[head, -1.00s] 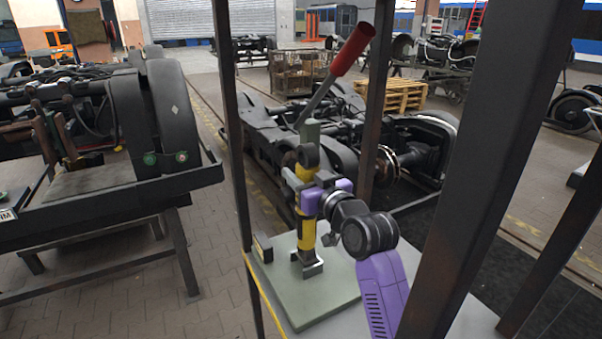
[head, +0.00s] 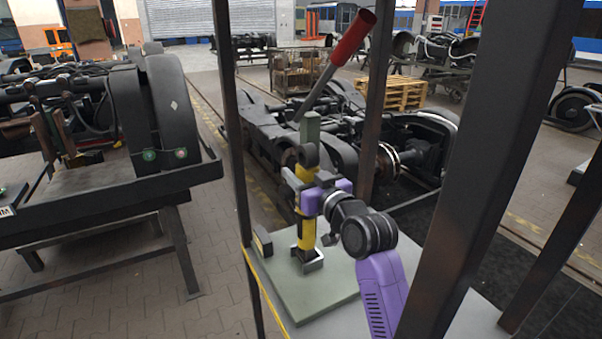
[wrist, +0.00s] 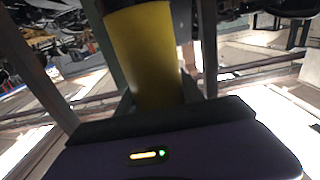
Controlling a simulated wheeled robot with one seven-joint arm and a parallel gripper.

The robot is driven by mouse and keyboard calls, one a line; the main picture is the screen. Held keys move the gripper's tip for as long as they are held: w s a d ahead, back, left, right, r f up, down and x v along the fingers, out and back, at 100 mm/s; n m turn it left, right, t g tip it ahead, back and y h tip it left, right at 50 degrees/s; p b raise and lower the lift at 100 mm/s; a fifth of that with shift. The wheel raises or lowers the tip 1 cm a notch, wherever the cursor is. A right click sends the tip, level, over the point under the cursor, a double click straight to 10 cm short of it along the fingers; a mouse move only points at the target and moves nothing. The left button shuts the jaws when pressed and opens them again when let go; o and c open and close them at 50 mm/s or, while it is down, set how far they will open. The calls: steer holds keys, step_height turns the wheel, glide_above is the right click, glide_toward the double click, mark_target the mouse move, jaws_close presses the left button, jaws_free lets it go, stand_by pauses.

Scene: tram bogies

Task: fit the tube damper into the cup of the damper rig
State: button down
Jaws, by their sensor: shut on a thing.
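The yellow tube damper (head: 307,231) stands about upright in front of the green post (head: 313,128) of the damper rig. My gripper (head: 309,192), with purple parts, is shut on the damper's upper half. The cup (head: 312,263) is a small square metal holder on the green base plate (head: 310,299). The damper's lower end is at the cup; I cannot tell whether it is inside or just above it. The wrist view shows the yellow tube (wrist: 145,55) close up, with its lower end hidden behind my gripper's body.
A lever with a red handle (head: 353,38) slants up from the rig. A small dark block (head: 262,243) stands on the plate's left edge. Dark steel posts (head: 500,150) rise close around the rig. A bogie on a stand (head: 110,130) is at the left.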

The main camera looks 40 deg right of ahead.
steer(key=shift+f+b, duration=0.4)
steer(key=shift+f, duration=0.05)
steer(key=c, duration=0.7)
jaws_free()
steer(key=shift+o, duration=0.2)
steer(key=shift+f, duration=0.3)
steer(key=b+v, duration=0.1)
steer(key=v, duration=0.7)
steer(key=shift+r, duration=0.25)
steer(key=shift+d, duration=0.1)
